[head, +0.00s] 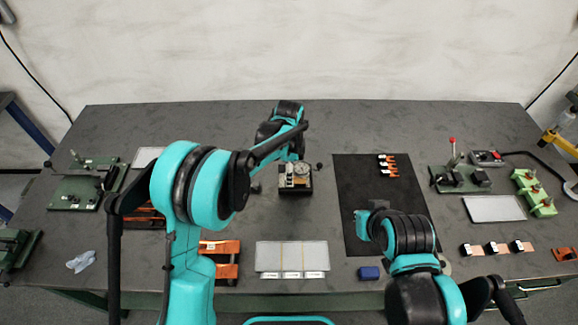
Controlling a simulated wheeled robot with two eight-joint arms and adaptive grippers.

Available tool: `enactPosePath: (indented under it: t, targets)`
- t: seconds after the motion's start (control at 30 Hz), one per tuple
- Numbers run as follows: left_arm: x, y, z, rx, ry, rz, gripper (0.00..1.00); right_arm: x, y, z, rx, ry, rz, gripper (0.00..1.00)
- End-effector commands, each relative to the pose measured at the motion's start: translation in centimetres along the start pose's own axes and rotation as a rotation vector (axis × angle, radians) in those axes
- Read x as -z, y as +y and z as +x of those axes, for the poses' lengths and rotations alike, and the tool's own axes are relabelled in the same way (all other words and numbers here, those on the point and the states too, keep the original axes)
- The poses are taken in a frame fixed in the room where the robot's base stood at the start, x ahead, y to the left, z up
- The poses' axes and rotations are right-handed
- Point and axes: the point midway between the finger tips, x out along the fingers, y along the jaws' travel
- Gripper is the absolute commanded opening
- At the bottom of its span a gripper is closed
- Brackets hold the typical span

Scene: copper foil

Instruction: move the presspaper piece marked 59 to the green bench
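No mark 59 can be read, so I cannot tell which piece is the presspaper one. Several small pale labels lie along the front edge of a light tray (291,252) at the front middle. A bright green stand (533,193) is at the right; darker green fixtures (85,187) are at the left. I cannot tell which is the green bench. My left gripper (290,156) is over the table's middle, by a small dial gauge (300,170); its fingers are mostly hidden. My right gripper (366,222) is low over the black mat (365,183), its fingertips unclear.
Orange-handled parts (388,165) lie on the mat. A blue block (369,273) is at the front edge. Copper strips with black-and-white clips (492,248), a light tray (494,209) and a red-knobbed lever fixture (458,178) stand right. The back of the table is clear.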

Motion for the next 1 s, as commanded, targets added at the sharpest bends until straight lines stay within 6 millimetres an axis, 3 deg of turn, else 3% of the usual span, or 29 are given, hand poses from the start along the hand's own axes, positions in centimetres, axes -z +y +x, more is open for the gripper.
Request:
enactPosePath:
  t: [0.13,0.43,0.6,0.63,0.7,0.73,0.8,1.0]
  targets:
    - [-0.02,0.01,1.09,0.000,0.000,-0.001,0.55,-0.18,0.00,0.26,0.000,0.000,0.000,0.00]
    - [-0.02,0.02,1.17,0.000,0.000,-0.001,0.53,-0.16,0.00,0.24,0.000,0.000,0.000,0.00]
    - [-0.02,0.02,1.17,0.000,0.000,-0.001,0.08,-0.17,0.00,0.24,0.000,0.000,0.000,0.00]
    - [-0.02,0.02,1.17,0.000,0.000,-0.001,0.03,-0.17,0.00,0.24,0.000,0.000,0.000,0.00]
    - [-0.02,0.01,1.17,0.000,0.000,-0.001,0.03,-0.17,0.00,0.24,0.000,0.000,0.000,0.00]
    - [-0.02,0.02,1.16,0.000,0.000,-0.001,0.22,-0.17,0.00,0.24,0.000,0.000,0.000,0.00]
    - [-0.02,0.01,1.16,0.000,0.000,-0.001,0.05,-0.17,0.00,0.24,0.000,0.000,0.000,0.00]
    - [-0.02,0.02,1.13,0.000,0.000,-0.001,0.05,-0.18,0.00,0.26,0.000,0.000,0.000,0.00]
